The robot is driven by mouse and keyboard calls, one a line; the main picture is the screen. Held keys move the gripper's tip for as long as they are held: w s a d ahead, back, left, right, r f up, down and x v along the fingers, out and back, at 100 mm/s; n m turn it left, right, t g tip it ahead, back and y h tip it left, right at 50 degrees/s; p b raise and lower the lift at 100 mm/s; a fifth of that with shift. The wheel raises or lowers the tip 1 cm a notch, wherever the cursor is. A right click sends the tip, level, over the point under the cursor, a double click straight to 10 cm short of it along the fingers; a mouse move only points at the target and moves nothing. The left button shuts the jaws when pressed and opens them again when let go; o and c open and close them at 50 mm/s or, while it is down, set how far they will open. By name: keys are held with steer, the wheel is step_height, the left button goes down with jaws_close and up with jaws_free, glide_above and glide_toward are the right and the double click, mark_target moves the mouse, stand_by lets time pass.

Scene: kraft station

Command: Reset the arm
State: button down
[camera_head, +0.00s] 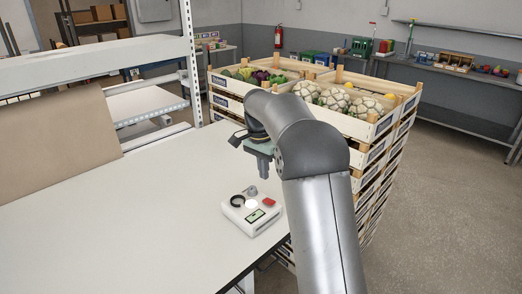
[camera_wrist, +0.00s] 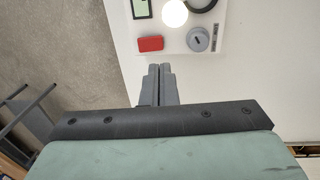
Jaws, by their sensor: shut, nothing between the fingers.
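My gripper (camera_head: 264,172) hangs pointing down above the right edge of the white table (camera_head: 130,235). In the wrist view my gripper (camera_wrist: 160,70) has its two fingers together, with nothing between them. A small white control box (camera_head: 252,211) stands on the table just below and in front of my gripper. The box has a red button, a grey knob, a black ring, a lit white round part and a small green display. In the wrist view the box (camera_wrist: 172,45) lies beyond the fingertips, apart from them.
Stacked wooden crates (camera_head: 375,128) with cauliflowers and other vegetables stand close behind and right of my arm. The table's middle is clear. Open floor (camera_head: 450,200) lies right.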

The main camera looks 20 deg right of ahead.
step_height(320, 180, up, 6)
steer(key=s+a+n+t, duration=0.1)
steer(key=s+n, duration=0.2)
steer(key=s, duration=0.5)
steer(key=s+a+n, duration=0.2)
steer(key=s+n, duration=0.1)
steer(key=s, duration=0.4)
steer(key=s+f+n, duration=0.3)
steer(key=s+f, duration=0.2)
steer(key=s, duration=0.5)
steer(key=s+a+f+n+t, duration=0.1)
steer(key=s+f+n, duration=0.2)
steer(key=s, duration=0.8)
step_height(320, 180, down, 2)
steer(key=shift+y, duration=0.3)
